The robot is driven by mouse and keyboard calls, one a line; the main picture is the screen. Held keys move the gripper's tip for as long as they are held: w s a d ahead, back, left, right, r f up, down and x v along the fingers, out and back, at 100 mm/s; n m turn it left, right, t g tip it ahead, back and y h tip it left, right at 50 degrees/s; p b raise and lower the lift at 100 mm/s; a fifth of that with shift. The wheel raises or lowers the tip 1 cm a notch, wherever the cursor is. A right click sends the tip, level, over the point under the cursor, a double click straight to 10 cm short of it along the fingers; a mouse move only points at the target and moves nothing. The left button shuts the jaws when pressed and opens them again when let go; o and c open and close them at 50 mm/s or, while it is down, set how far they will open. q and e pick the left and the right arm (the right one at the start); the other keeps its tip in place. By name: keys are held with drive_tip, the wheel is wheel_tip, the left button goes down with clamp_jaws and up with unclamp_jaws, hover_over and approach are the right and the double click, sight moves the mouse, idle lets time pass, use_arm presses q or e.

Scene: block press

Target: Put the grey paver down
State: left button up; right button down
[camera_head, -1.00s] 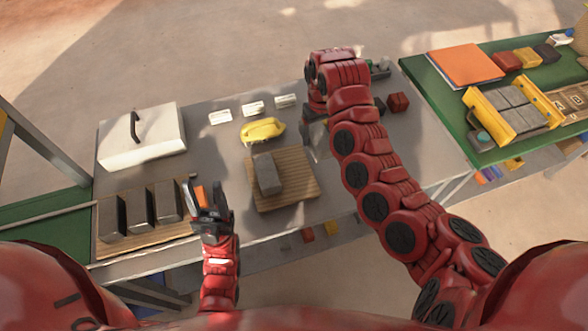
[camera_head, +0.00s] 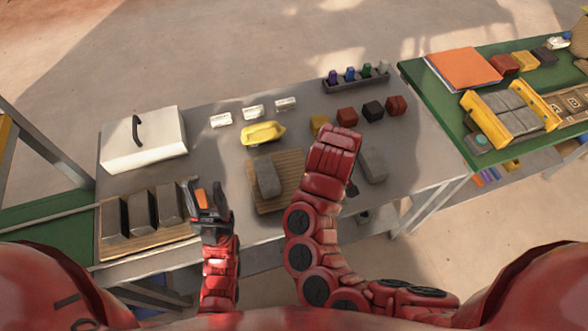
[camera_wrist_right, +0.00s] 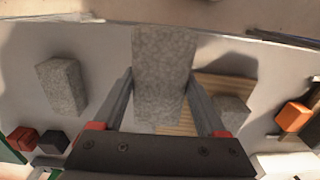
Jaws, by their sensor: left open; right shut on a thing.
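My right gripper (camera_wrist_right: 162,78) is shut on a grey paver (camera_wrist_right: 165,60) in the right wrist view. In the head view my right arm hides that paver and nearly all of the gripper. I cannot tell whether the held paver touches the table. A second grey paver (camera_head: 268,178) lies on a slatted wooden board (camera_head: 292,200); it also shows in the right wrist view (camera_wrist_right: 231,109). A third grey paver (camera_head: 373,165) is on the bare table right of my arm, also in the wrist view (camera_wrist_right: 62,85). My left gripper (camera_head: 208,198) is open, left of the board.
Several dark blocks (camera_head: 141,208) stand on a wooden tray at the left, below a white lidded box (camera_head: 142,138). A yellow object (camera_head: 262,133), small coloured blocks (camera_head: 372,111) and a rack (camera_head: 357,79) are towards the back.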

drive_tip(key=w+a, duration=0.1)
drive_tip(key=w, duration=0.1)
drive_tip(key=w+a+b, duration=0.1)
drive_tip(key=w+a, duration=0.1)
drive_tip(key=w+a+f, duration=0.1)
drive_tip(key=w+a, duration=0.1)
drive_tip(key=shift+a+b, duration=0.2)
drive_tip(key=shift+b, duration=0.15)
drive_tip(key=w+a, duration=0.3)
drive_tip(key=shift+w+a, duration=0.15)
drive_tip(key=shift+w+a+f+p, duration=0.15)
drive_tip(key=shift+w+a+p, duration=0.15)
drive_tip(key=shift+w+a, duration=0.2)
drive_tip(key=shift+a, duration=0.1)
drive_tip(key=shift+f+p, duration=0.2)
drive_tip(key=shift+p, duration=0.15)
wheel_tip(320, 180, down, 2)
drive_tip(key=shift+p, duration=0.5)
drive_tip(key=shift+f, duration=0.6)
